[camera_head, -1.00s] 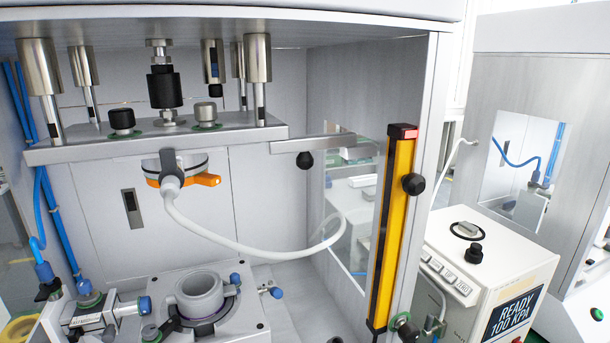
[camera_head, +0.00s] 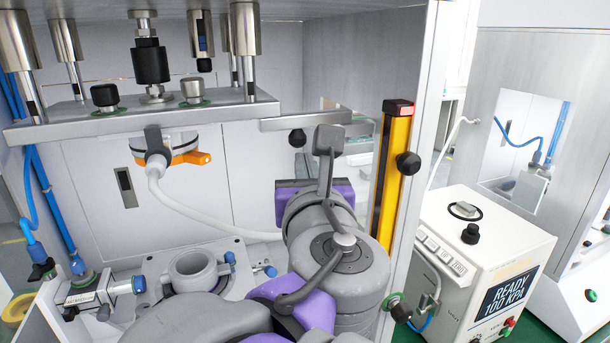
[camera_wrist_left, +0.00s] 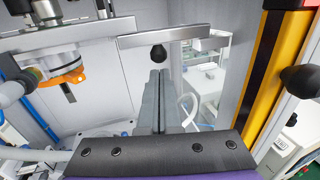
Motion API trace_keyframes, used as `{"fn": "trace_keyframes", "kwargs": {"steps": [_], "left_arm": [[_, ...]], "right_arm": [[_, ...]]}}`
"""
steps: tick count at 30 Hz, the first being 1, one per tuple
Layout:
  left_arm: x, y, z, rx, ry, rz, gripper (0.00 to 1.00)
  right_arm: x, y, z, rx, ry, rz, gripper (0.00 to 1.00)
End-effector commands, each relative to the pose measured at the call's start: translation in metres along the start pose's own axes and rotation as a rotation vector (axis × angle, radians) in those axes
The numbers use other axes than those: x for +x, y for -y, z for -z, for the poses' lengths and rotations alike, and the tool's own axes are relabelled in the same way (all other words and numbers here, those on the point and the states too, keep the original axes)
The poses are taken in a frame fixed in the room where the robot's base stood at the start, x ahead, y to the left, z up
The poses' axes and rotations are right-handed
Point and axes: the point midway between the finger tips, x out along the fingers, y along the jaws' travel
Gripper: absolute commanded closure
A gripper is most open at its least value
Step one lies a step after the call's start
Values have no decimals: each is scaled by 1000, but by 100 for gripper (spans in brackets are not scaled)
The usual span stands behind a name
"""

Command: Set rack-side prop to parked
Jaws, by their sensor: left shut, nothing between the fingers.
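No part is labelled as the rack-side prop, so I cannot tell which it is. One round black knob (camera_head: 298,138) sits below the grey bar (camera_head: 305,120) at the platen's right end. In the left wrist view the knob (camera_wrist_left: 158,52) appears just above my fingertips, with no clear contact. A second black knob (camera_head: 408,163) sits beside the yellow upright (camera_head: 392,150); it also shows at the right of the wrist view (camera_wrist_left: 300,78). My left gripper (camera_wrist_left: 159,76) is shut and empty, pointing into the press.
The platen (camera_head: 150,118) spans the upper left. An orange-tabbed fitting (camera_head: 185,158) with a white hose (camera_head: 190,212) hangs below it. A grey cup fixture (camera_head: 193,270) stands at lower left. A white pressure unit (camera_head: 480,250) stands outside on the right.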

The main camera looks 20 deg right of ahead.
Motion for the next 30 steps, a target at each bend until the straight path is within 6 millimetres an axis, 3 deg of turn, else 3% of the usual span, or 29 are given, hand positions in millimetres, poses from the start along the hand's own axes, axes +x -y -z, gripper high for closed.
{"fn": "trace_keyframes", "kwargs": {"steps": [6,12,30], "left_arm": [[43,-1,-1,-1,0,-3,100],[62,-1,0,-1,0,-1,100],[66,-8,0,-1,0,1,100]], "right_arm": [[-4,0,4,0,-3,0,100],[-6,0,6,0,-5,0,100],[-8,0,8,0,-6,0,100]]}}
